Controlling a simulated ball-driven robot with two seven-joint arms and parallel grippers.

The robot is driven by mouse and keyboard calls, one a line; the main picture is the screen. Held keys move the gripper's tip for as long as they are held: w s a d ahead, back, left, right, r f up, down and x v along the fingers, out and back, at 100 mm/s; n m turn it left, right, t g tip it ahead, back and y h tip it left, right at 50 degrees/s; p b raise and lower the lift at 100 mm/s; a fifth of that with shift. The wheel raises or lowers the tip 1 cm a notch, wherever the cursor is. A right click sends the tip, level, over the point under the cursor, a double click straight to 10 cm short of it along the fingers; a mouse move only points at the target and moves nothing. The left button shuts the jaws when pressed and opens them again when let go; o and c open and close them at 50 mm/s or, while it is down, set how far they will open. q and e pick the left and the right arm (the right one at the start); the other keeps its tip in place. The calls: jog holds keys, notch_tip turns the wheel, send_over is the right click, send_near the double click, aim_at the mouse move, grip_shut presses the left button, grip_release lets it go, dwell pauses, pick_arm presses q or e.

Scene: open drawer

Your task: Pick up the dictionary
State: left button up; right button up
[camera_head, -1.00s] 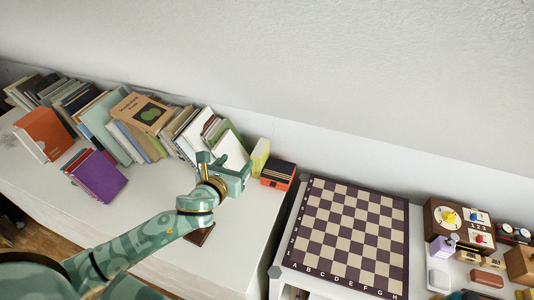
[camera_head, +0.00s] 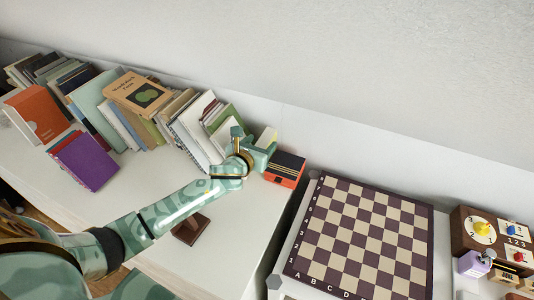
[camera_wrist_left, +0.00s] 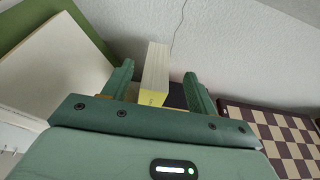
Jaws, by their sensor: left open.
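A thick yellow book with pale pages, which looks like the dictionary (camera_head: 267,134), stands upright at the right end of the book row, partly hidden behind my left gripper (camera_head: 257,145). In the left wrist view the dictionary (camera_wrist_left: 155,72) shows between the two fingers of my open left gripper (camera_wrist_left: 158,82). A gap shows on each side of it, and no firm contact is visible. I cannot tell how deep it sits between the fingers. My right gripper is not in view.
An orange-and-black box (camera_head: 285,169) stands just right of the dictionary. Leaning books, including a green one (camera_head: 224,123), stand to its left. A chessboard (camera_head: 363,236) lies on a table to the right. The white wall is close behind.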

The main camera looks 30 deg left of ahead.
aim_at(264, 141)
pick_arm(q)
jog(key=b+x, duration=0.1)
jog(key=x, duration=0.1)
jog(key=f+b+x, duration=0.1)
jog(key=x, duration=0.2)
jog(key=shift+a+b, duration=0.1)
jog(key=shift+b, duration=0.25)
jog(key=shift+w+f, duration=0.1)
jog(key=shift+w, duration=0.15)
grip_shut()
